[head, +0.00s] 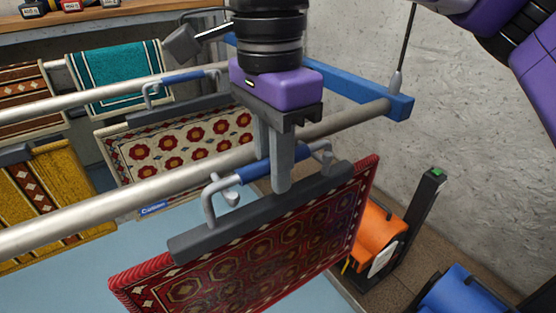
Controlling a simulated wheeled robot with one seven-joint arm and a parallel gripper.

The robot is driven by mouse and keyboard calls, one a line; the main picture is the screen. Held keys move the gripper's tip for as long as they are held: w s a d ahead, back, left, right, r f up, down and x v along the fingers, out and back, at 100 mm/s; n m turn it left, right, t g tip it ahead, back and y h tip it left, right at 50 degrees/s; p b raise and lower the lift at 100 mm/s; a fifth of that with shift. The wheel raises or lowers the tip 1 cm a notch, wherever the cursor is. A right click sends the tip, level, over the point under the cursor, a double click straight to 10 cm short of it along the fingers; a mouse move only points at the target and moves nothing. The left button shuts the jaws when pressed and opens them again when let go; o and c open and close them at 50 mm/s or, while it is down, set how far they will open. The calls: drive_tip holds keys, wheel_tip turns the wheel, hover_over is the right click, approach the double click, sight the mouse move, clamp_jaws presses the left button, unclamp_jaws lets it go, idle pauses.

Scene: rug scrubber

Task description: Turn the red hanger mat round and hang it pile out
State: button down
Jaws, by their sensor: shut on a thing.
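The red hanger mat (300,248) hangs down in the lower middle of the head view, with a red fringed edge and rows of medallions on the face towards me. Its top edge is clamped in a dark grey bar (262,211). Above the bar is a grey handle with a blue grip (258,174). My gripper (273,175), below its purple body, is shut on this grip. The near silver rail (130,198) passes just behind the handle; I cannot tell whether they touch. The mat's lower part runs out of frame and its back is hidden.
A second rail (100,92) runs behind. Teal (118,78), flowered cream (180,147), yellow (55,200) and brown (25,100) mats hang at left. A blue beam (340,82) carries the near rail's end.

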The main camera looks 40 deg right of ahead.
idle(0.3)
drive_tip(key=c, duration=1.2)
unclamp_jaws()
drive_tip(key=shift+c, duration=0.2)
drive_tip(key=shift+w+r, duration=0.15)
drive_tip(key=shift+r, duration=3.75)
